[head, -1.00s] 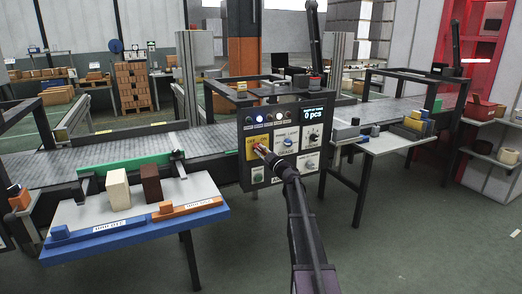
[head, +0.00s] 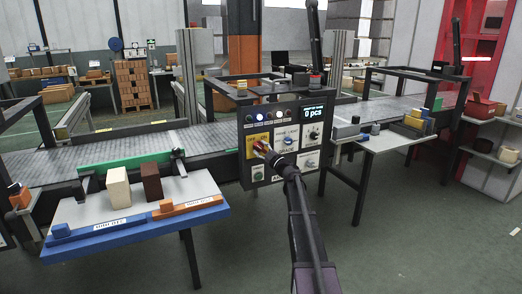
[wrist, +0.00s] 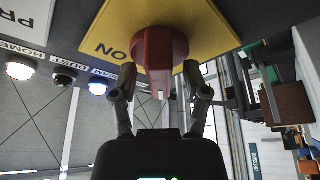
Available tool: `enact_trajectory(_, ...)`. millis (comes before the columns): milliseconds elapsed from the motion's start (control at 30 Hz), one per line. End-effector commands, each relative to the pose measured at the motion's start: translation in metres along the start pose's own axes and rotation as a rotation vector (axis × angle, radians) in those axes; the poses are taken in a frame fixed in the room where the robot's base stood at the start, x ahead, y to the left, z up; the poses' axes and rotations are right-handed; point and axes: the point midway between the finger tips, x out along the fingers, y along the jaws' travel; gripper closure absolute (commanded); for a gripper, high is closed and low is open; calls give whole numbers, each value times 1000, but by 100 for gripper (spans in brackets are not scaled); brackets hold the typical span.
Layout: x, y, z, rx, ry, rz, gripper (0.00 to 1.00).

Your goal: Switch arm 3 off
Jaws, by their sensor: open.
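The control panel (head: 285,145) stands at the middle of the conveyor. A red rotary knob (wrist: 160,50) sits on a yellow plate (wrist: 112,30) marked ON, which shows upside down in the wrist view. In the head view the yellow plate (head: 251,141) is at the panel's left and my gripper partly hides the knob. My gripper (wrist: 163,80) is open, with one finger on each side of the knob's protruding handle. I cannot tell whether either finger touches it.
Indicator lamps, including a lit blue one (wrist: 97,87), line the panel near the plate. A GRADE dial (head: 287,138) and a display (head: 313,113) are to the right. A blue-edged tray (head: 140,232) with blocks stands at the left; a side table (head: 385,143) is at the right.

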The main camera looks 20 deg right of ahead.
Motion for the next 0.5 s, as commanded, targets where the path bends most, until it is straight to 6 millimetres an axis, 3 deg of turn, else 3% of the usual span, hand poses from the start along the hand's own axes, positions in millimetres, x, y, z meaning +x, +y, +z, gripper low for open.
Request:
enact_trajectory(267, 0, -1, 0, 37, 0, 15, 40)
enact_trajectory(500, -1, -2, 0, 186, 0, 75, 40)
